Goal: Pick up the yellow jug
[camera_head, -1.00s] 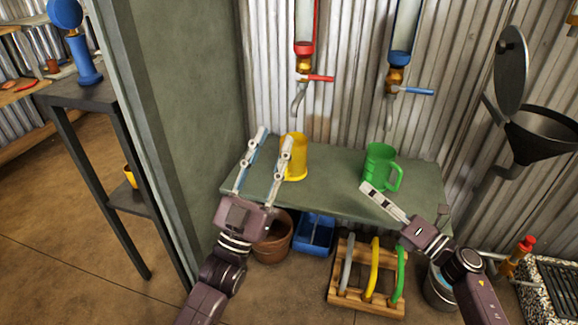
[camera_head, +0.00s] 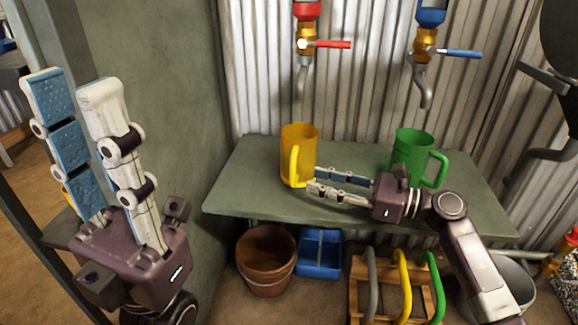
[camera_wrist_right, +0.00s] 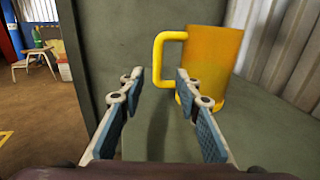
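The yellow jug (camera_head: 305,143) stands upright on the left half of the green-grey shelf (camera_head: 255,195), its handle toward the front. My right gripper (camera_head: 313,180) reaches in from the right, its fingertips close to the lower part of the jug. In the right wrist view the jug (camera_wrist_right: 215,62) is ahead, and its handle lies beyond the gap between the two spread fingers (camera_wrist_right: 159,76). I cannot tell whether a finger touches it. The gripper holds nothing. My left gripper (camera_head: 72,85) is raised at the far left, away from the jug, with its fingers apart and empty.
A green jug (camera_head: 411,153) stands on the shelf to the right, behind my right gripper. Red-handled (camera_head: 330,44) and blue-handled (camera_head: 460,53) taps hang above. Below are flowerpots (camera_head: 265,262), a blue tray (camera_head: 320,252) and a wooden rack with coloured hoops (camera_head: 357,305).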

